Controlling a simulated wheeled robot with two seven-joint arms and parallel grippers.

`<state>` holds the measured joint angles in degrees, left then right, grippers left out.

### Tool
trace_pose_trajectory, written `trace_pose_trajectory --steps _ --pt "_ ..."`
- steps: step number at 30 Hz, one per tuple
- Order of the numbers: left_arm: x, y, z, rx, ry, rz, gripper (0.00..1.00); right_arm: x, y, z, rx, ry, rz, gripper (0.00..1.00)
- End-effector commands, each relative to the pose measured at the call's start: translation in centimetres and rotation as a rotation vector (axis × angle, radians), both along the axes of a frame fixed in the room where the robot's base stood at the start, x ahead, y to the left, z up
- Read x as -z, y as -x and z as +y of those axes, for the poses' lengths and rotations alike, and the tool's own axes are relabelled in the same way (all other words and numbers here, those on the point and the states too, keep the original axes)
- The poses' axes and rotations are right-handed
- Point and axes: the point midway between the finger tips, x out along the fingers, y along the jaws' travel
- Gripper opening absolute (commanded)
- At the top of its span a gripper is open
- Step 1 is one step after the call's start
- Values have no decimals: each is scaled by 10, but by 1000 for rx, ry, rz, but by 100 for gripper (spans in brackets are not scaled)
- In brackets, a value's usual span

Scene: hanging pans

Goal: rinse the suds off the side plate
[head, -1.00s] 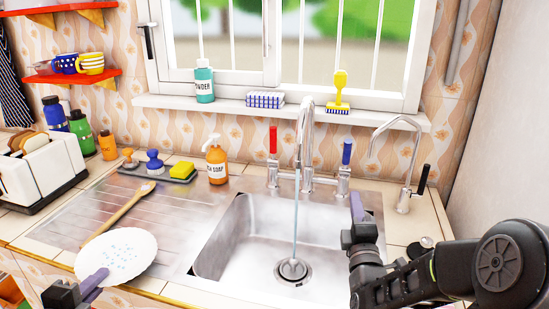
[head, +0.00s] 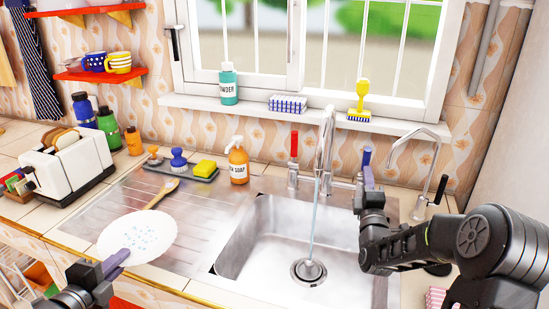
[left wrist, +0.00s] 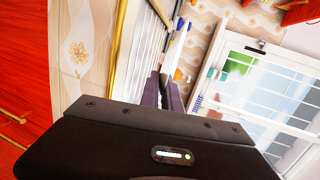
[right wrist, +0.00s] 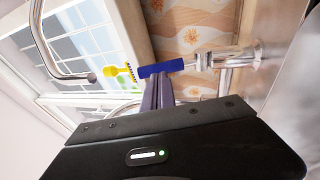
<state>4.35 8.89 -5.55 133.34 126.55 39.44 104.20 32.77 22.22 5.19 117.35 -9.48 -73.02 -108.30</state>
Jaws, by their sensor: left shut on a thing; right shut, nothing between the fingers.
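The white side plate (head: 137,236) has pale blue suds on its face. My left gripper (head: 120,258) is shut on its near edge and holds it over the front of the drainboard, left of the sink (head: 258,235). Water (head: 313,215) runs from the tap (head: 325,145) into the sink, well right of the plate. My right gripper (head: 367,160) is shut and empty at the tap's right side, by the blue handle (right wrist: 160,68). In the right wrist view its fingertips are close to that handle; contact is unclear. The red handle (head: 294,145) is on the left.
A wooden brush (head: 160,193) lies on the drainboard (head: 195,215) behind the plate. A second thin spout (head: 415,133) is right of my right gripper. The sink basin is clear.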

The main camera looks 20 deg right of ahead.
Motion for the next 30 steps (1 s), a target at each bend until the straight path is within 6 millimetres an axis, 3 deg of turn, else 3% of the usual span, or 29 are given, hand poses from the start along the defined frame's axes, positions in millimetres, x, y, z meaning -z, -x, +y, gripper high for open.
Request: trace_pose_trajectory --steps 6,24,26,30 --pt "-9 0 0 0 1 -3 0 -6 -18 -9 0 0 0 0" --pt "-15 0 0 0 1 -3 0 -15 -25 -12 -2 -37 50 0" --pt "-11 0 0 0 0 -2 0 -16 -27 -14 -2 -54 72 0" --pt "17 0 0 -1 1 -2 0 -12 -32 -30 0 -61 77 0"
